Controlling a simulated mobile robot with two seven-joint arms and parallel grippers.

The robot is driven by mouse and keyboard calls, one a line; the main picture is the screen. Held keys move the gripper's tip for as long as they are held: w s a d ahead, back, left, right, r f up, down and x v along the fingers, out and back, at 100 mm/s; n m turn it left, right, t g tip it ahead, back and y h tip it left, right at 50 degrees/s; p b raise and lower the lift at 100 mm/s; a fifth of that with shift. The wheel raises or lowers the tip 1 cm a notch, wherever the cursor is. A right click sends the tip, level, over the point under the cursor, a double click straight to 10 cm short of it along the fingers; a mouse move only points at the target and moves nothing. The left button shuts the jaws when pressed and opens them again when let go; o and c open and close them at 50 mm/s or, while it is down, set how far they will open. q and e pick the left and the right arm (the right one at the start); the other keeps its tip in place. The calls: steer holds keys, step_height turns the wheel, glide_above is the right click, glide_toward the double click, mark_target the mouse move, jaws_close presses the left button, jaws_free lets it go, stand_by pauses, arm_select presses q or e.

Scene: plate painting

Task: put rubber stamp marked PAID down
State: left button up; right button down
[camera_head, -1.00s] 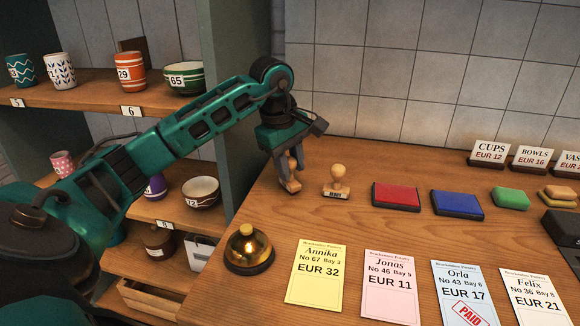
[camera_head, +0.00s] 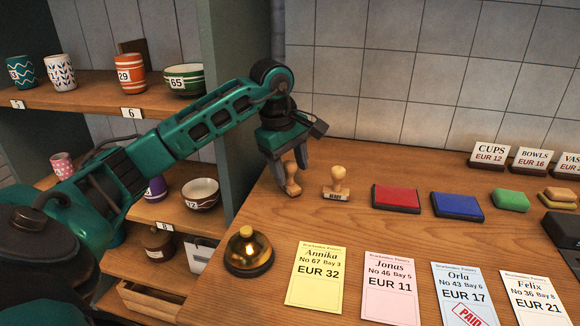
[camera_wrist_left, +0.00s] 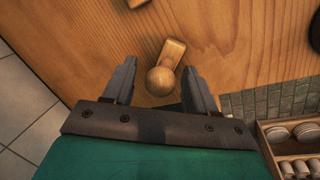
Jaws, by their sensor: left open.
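A wooden rubber stamp (camera_head: 292,180) stands on the counter at its left end. It also shows in the left wrist view (camera_wrist_left: 166,68), with its round knob between the fingers. My left gripper (camera_head: 290,165) is open around the knob, with a gap on each side in the left wrist view (camera_wrist_left: 158,82). The stamp's marking is not readable. A second wooden stamp (camera_head: 336,183) stands upright just to the right, with a dark label on its base. My right gripper is not in view.
A red ink pad (camera_head: 396,198) and a blue ink pad (camera_head: 457,206) lie to the right. A brass bell (camera_head: 248,250) stands in front, near the counter's left edge. Price cards, including a yellow one (camera_head: 318,274), lie along the front. Shelves with pottery are at left.

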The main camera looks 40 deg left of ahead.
arm_select(q)
steer(key=p+v, duration=0.1)
steer(key=v, duration=1.1)
steer(key=shift+p, duration=0.35)
steer(key=shift+a+f, duration=0.1)
steer(key=shift+f, duration=0.05)
